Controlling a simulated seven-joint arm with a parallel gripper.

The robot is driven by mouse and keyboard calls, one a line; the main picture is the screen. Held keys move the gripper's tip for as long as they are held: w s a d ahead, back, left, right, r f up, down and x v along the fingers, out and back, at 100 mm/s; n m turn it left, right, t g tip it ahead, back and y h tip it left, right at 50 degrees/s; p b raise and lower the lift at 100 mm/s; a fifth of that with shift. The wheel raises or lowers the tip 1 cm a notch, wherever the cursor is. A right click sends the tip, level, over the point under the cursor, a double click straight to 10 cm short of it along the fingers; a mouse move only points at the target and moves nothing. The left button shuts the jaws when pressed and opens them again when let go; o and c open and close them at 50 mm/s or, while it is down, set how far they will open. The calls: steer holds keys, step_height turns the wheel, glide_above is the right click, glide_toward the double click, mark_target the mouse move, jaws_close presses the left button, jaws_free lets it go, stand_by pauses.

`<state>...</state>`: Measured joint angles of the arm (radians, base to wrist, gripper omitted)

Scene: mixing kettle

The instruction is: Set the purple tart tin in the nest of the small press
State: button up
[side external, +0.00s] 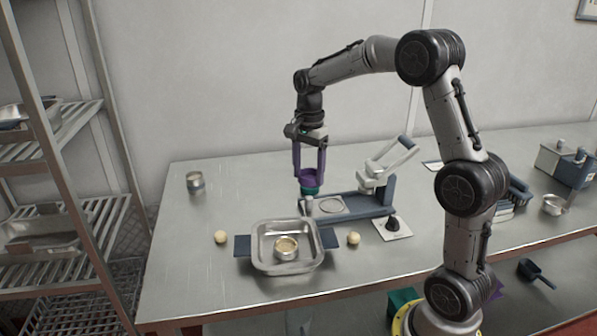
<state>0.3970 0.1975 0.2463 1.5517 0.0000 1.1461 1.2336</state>
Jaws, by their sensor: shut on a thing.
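My gripper (310,184) has long purple fingers and points straight down over the left end of the small press. The fingers and the tin share a colour, so the tin's outline is hard to make out. The small press (372,209) has a blue-grey base and a raised lever with a pale handle. Its round nest (331,205) shows empty, just right of and below my gripper.
A metal tray (256,262) holding a small round tin (287,247) stands in front of the press. Pale balls (220,237) (353,238) lie either side. A dark knob-like thing (392,223) sits on a white card. A can (195,182) stands left, amid clear table.

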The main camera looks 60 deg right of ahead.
steer(key=shift+s+r, duration=0.1)
steer(key=shift+s, duration=0.25)
steer(key=s+d+f, duration=0.2)
steer(key=d+f, duration=0.1)
steer(key=d, duration=0.4)
glide_above(330, 206)
steer(key=shift+s+f, duration=0.1)
steer(key=shift+f, duration=3.05)
steer(key=shift+f, duration=0.7)
steer(key=o, duration=1.3)
steer(key=shift+r, duration=0.1)
